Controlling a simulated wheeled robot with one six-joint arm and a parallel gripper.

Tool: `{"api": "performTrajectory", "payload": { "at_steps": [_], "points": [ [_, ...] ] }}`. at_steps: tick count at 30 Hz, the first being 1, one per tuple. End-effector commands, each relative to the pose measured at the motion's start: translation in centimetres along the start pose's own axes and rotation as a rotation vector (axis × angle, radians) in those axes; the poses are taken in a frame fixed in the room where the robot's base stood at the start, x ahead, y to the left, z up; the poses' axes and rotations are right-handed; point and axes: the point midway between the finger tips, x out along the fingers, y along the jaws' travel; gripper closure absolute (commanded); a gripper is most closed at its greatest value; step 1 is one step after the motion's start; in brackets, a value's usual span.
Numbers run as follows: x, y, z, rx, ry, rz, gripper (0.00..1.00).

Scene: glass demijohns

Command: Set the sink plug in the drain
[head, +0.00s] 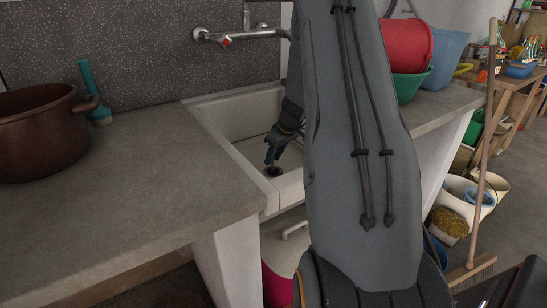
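The white sink (241,159) is set in the grey counter. My gripper (271,161) reaches down into it, with its fingertips just above a small dark round spot (274,171) near the front of the basin. The spot lies where a drain would be, but I cannot tell whether it is the open drain, the plug, or both. The gap between the fingers is too small to make out, and my arm hides the right part of the sink.
A metal tap (240,36) is on the wall above the sink. A brown pot (40,132) and a teal brush (90,88) are on the left counter. Red (405,45), green and blue tubs stand on the right counter. A broom (484,150) leans at right.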

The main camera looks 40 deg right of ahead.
Motion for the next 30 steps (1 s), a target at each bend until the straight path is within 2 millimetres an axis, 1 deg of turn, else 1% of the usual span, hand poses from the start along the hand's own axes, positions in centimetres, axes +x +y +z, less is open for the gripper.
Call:
{"api": "performTrajectory", "payload": {
  "at_steps": [5, 8, 11, 18, 21, 24, 27, 30],
  "points": [
    [-0.2, 0.0, -0.1, 0.0, 0.0, 0.0, 0.72],
    [-0.9, 0.1, -0.2, 0.0, 0.002, 0.002, 0.72],
    [-2.6, 0.1, -0.2, -0.001, 0.003, 0.003, 0.72],
    [-7.6, 0.1, -0.2, -0.001, 0.003, 0.004, 0.72],
    [-9.4, 0.1, -0.2, 0.0, 0.003, 0.003, 0.72],
    [-10.8, 0.1, -0.2, -0.001, 0.002, 0.002, 0.72],
    [-11.7, 0.1, -0.1, 0.0, 0.001, 0.001, 0.72],
    [-12.2, 0.0, -0.1, 0.0, 0.0, 0.0, 0.72]
  ]
}}
